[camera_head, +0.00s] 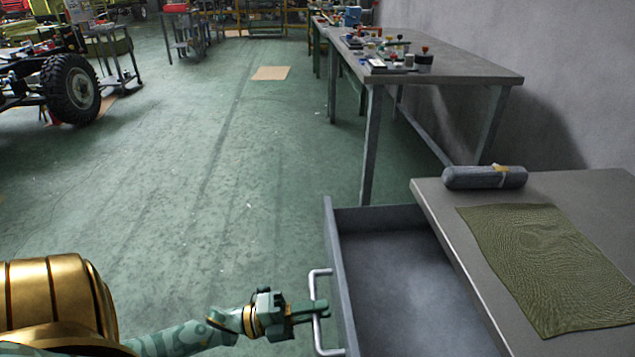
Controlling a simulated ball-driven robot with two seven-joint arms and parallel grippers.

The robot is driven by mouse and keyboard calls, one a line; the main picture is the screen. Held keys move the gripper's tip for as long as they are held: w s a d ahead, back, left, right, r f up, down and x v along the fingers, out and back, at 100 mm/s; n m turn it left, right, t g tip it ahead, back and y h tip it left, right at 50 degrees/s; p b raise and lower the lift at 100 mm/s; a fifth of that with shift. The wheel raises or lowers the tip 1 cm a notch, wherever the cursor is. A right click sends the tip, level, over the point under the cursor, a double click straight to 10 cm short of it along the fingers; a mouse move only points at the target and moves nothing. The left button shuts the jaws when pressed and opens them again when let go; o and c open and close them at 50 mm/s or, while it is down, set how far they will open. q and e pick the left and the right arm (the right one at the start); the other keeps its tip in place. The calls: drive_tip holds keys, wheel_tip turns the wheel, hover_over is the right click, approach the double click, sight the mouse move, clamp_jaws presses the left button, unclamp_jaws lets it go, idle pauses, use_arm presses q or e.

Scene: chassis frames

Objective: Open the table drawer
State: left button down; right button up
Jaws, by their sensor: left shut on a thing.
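The table drawer (395,262) is grey and stands pulled out to the left from under the grey tabletop (445,205) at the right. The part of its inside that shows looks empty. Its pale metal handle (314,285) is on the drawer's left-facing front panel. My left gripper (318,308) comes in from the lower left and is shut on the handle, at about its middle. My right gripper is not in view.
A grey cylinder (485,178) and a green cloth (550,262) lie on the tabletop. A longer workbench (450,72) with small items stands behind. A wheel (71,88) on a chassis is far left. The green floor left of the drawer is clear.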

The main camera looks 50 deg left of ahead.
use_arm(q)
drive_tip(key=c, duration=1.5)
unclamp_jaws()
drive_tip(key=v, duration=1.6)
drive_tip(key=shift+s+a+p, duration=0.1)
drive_tip(key=shift+a+p, duration=0.05)
drive_tip(key=shift+p, duration=0.15)
